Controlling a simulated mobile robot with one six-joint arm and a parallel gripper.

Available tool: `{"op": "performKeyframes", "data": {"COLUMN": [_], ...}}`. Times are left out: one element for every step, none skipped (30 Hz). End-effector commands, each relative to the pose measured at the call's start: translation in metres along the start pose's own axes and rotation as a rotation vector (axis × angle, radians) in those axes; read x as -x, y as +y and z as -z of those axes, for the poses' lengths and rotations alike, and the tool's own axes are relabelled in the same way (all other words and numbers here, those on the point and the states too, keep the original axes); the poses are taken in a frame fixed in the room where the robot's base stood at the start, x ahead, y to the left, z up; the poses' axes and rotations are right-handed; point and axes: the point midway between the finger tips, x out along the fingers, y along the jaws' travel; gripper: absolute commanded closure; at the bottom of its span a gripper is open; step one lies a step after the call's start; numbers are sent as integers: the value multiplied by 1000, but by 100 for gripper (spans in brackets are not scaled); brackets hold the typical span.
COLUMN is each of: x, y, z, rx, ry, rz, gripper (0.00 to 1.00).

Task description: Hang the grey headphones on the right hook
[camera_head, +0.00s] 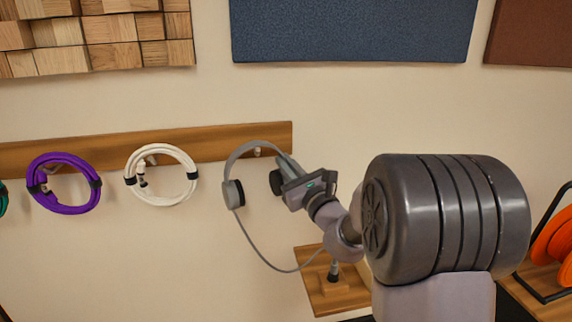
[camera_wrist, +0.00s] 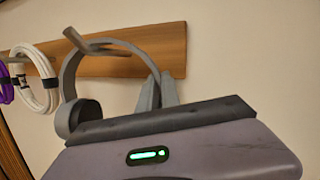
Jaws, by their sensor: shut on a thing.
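The grey headphones (camera_head: 229,163) are held up in front of the wall board's right end. Their headband also shows in the wrist view (camera_wrist: 70,78), with one dark-padded ear cup (camera_head: 233,194) hanging at the left and a cable looping below. My gripper (camera_head: 284,166) is shut on the headphones at the right side of the headband; its fingertips show in the wrist view (camera_wrist: 158,95). The right hook (camera_head: 257,152) appears just under the top of the headband arch. In the wrist view the hook (camera_wrist: 76,40) overlaps the band's top; I cannot tell whether they touch.
The wooden board (camera_head: 215,147) also carries a white cable coil (camera_head: 188,160) and a purple cable coil (camera_head: 66,208) to the left. A small wooden shelf (camera_head: 345,290) with a stand is below my gripper. An orange reel (camera_head: 552,240) is at far right.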

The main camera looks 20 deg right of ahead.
Motion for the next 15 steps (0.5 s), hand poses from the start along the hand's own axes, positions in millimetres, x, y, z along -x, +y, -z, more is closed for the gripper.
{"op": "performKeyframes", "data": {"x": [0,0,0,0,0,0,0,0,0,0,0,0,0,1,3], "y": [0,0,0,0,0,0,0,0,0,0,0,0,0,0,0], "z": [0,0,0,0,0,0,0,0,0,0,0,0,0,0,0], "rx": [0,0,0,0,0,0,0,0,0,0,0,0,0,0,0], "ry": [-1,-1,-1,-1,-1,-1,-1,-1,0,0,0,1,1,1,1], "rz": [0,0,0,0,0,0,0,0,0,0,0,0,0,0,0], "gripper": [100,87,79,73,67,67,67,67,67,67,67,67,67,67,67]}}
